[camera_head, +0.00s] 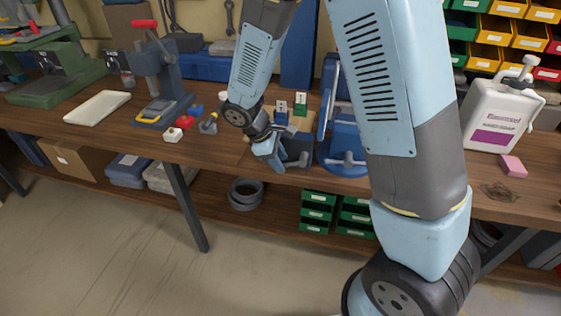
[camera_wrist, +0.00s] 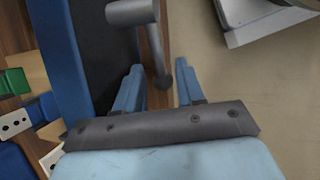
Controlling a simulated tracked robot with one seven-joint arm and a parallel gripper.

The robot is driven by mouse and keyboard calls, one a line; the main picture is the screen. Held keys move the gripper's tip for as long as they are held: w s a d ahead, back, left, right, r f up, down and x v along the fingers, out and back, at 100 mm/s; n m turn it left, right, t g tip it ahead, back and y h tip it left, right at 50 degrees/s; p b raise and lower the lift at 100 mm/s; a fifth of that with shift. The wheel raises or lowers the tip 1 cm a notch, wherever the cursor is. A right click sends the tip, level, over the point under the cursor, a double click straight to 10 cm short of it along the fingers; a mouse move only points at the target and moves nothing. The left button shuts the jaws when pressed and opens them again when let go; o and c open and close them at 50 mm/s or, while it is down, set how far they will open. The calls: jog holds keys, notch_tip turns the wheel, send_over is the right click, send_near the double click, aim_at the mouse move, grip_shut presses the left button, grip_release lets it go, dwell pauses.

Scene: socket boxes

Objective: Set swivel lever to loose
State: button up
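A blue vise (camera_head: 343,138) stands at the bench's front edge in the head view, with a grey lever (camera_head: 348,159) low on its front. In the wrist view, a grey rod with a rounded end (camera_wrist: 155,50) comes off a thick grey cylinder (camera_wrist: 131,12). I cannot tell for certain whether this rod is the swivel lever. My gripper (camera_wrist: 159,80) is open, with the rod's end between its two light blue fingers and a visible gap on each side. In the head view, my gripper is left of the vise, its fingertips unclear.
Socket boxes, one blue (camera_head: 281,116) and one green (camera_head: 300,108), stand behind my gripper. A white jug (camera_head: 497,112) and a pink block (camera_head: 512,166) are at right. A white tray (camera_head: 97,107) lies at left. Open floor (camera_head: 140,235) lies before the bench.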

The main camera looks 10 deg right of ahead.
jog(key=shift+d+f, duration=0.25)
jog(key=shift+f, duration=0.3)
jog(key=shift+c, duration=0.4)
grip_shut()
jog(key=shift+a, duration=0.15)
